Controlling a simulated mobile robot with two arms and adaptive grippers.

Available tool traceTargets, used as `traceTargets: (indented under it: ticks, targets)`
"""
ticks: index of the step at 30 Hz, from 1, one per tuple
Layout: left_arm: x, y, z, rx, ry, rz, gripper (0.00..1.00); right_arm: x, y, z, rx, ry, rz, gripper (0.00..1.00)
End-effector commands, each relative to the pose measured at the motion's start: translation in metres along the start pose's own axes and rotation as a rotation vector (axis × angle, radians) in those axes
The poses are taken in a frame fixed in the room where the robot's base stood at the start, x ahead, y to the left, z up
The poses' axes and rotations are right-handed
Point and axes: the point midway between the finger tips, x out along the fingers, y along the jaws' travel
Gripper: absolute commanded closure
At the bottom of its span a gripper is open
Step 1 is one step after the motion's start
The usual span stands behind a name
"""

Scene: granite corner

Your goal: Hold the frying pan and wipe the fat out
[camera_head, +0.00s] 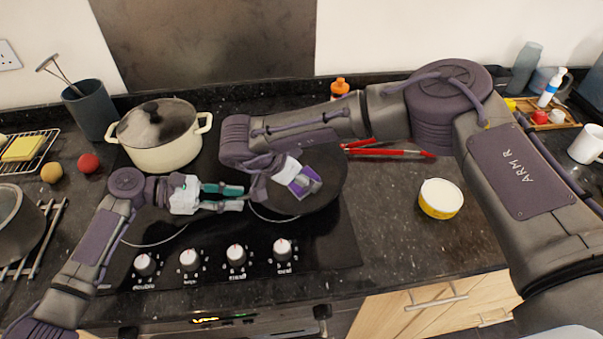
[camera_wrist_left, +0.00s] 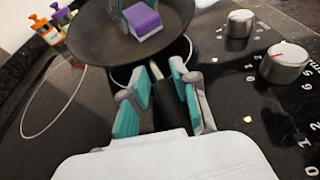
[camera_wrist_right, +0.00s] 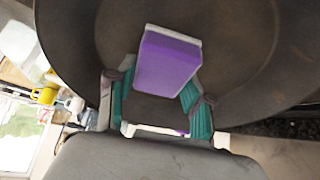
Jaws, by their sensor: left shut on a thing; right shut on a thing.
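The dark frying pan (camera_head: 332,172) sits on the black hob, its handle toward the left. My left gripper (camera_head: 240,198) is shut on the handle (camera_wrist_left: 168,112), which lies between its teal fingers. My right gripper (camera_head: 300,180) reaches down over the pan, shut on a purple and white sponge (camera_wrist_right: 168,62). The sponge also shows inside the pan (camera_wrist_left: 95,40) in the left wrist view (camera_wrist_left: 146,20). In the right wrist view, it is over the dark pan floor (camera_wrist_right: 235,45); whether it touches cannot be told. No fat is clearly visible. My right arm hides part of the pan.
A cream pot with a lid (camera_head: 158,140) stands behind left on the hob. A yellow and white tub (camera_head: 440,198) is on the right worktop. Knobs (camera_head: 236,256) line the hob front.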

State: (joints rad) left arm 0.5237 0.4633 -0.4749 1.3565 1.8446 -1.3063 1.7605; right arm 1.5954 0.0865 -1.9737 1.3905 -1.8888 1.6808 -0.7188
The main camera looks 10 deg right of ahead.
Motion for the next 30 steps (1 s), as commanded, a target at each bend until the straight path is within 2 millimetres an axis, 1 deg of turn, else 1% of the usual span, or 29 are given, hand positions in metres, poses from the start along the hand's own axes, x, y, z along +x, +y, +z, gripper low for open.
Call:
traceTargets:
  ticks: [1, 5, 8, 24, 30]
  targets:
    - [0.000, 0.000, -0.004, -0.006, 0.008, 0.003, 0.91, 0.002, 0.001, 0.001, -0.001, 0.000, 0.004, 0.71]
    - [0.000, 0.000, -0.004, -0.006, 0.008, 0.003, 0.91, 0.000, 0.001, 0.000, -0.001, 0.000, 0.003, 0.71]
    - [0.000, 0.000, -0.004, -0.006, 0.008, 0.003, 0.91, -0.004, 0.000, -0.002, -0.001, 0.000, 0.001, 0.71]
    - [0.000, 0.000, -0.003, -0.004, 0.006, 0.002, 0.91, -0.053, -0.001, -0.022, -0.001, 0.000, -0.003, 0.71]
    - [0.000, 0.000, -0.003, -0.003, 0.006, 0.002, 0.91, -0.056, -0.001, -0.023, -0.001, 0.000, -0.001, 0.71]
